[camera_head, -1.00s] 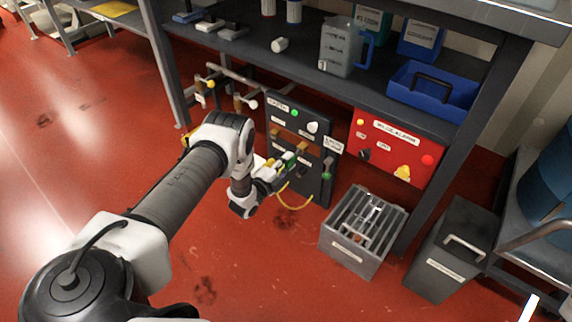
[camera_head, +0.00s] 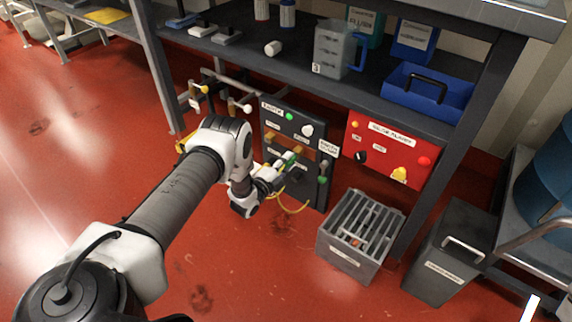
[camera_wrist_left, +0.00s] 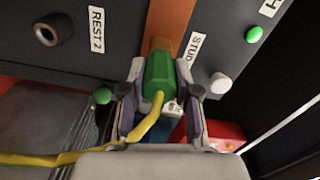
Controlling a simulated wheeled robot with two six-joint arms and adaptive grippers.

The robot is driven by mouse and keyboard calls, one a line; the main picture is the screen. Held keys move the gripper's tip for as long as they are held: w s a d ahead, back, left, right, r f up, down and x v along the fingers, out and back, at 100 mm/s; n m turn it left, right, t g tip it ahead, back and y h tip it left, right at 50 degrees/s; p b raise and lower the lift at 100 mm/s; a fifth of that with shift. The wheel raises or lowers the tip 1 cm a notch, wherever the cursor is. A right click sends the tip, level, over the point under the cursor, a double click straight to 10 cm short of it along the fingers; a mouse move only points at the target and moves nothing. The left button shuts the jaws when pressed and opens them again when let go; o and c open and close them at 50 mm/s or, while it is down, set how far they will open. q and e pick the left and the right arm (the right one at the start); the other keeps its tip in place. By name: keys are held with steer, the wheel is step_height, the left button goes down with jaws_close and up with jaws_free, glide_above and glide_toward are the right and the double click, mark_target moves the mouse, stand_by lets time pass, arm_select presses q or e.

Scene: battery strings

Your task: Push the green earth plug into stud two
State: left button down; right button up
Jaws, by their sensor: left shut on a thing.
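The green earth plug (camera_wrist_left: 159,77) is between the fingers of my left gripper (camera_wrist_left: 160,100) in the left wrist view, with its yellow cable (camera_wrist_left: 148,118) hanging from its rear. The gripper is shut on it. The plug's front end meets a brass stud (camera_wrist_left: 161,44) on the copper bar (camera_wrist_left: 170,18); I cannot tell how deep it sits. A partly hidden label reading STUD (camera_wrist_left: 194,47) is just right of it. In the head view the left gripper (camera_head: 283,165) is at the dark panel (camera_head: 300,128). My right gripper is not in view.
A socket (camera_wrist_left: 46,34) marked REST 2 is on the left in the wrist view. A red alarm box (camera_head: 388,150) hangs right of the panel. A slotted grey crate (camera_head: 345,265) and a dark bin (camera_head: 440,275) stand on the floor. The shelf (camera_head: 300,70) overhangs the panel.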

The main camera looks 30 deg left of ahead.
arm_select(q)
steer(key=shift+w, duration=0.35)
steer(key=c, duration=0.8)
jaws_free()
steer(key=shift+o, duration=0.2)
steer(key=s, duration=1.2)
steer(key=shift+a, duration=0.4)
